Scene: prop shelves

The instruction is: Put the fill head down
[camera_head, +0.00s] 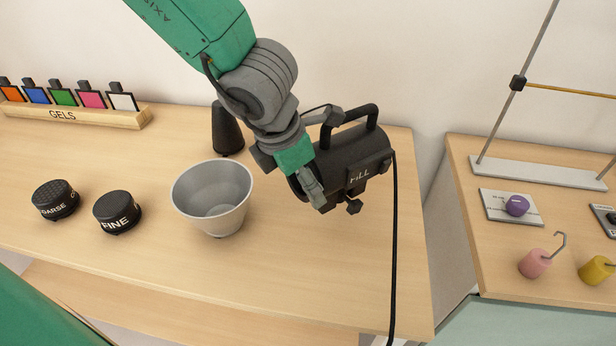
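The fill head (366,158) is a black cylindrical lamp with a carry handle on top and "FILL" lettered on its side. It appears tilted, above the right part of the wooden table (300,288); no clear contact with the tabletop shows. My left gripper (322,160) reaches it from the upper left and appears shut on its left end. The arm and the lamp hide part of the grip. A black cable (394,250) hangs from the lamp's right side past the table's front. My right gripper is not in view.
A grey bowl-shaped reflector (218,198), a black cone (226,130), and caps marked COARSE (56,200) and FINE (117,212) stand to the left. A GELS rack (75,115) is at the back left. The table's front right is clear. A second table (490,250) lies right, across a gap.

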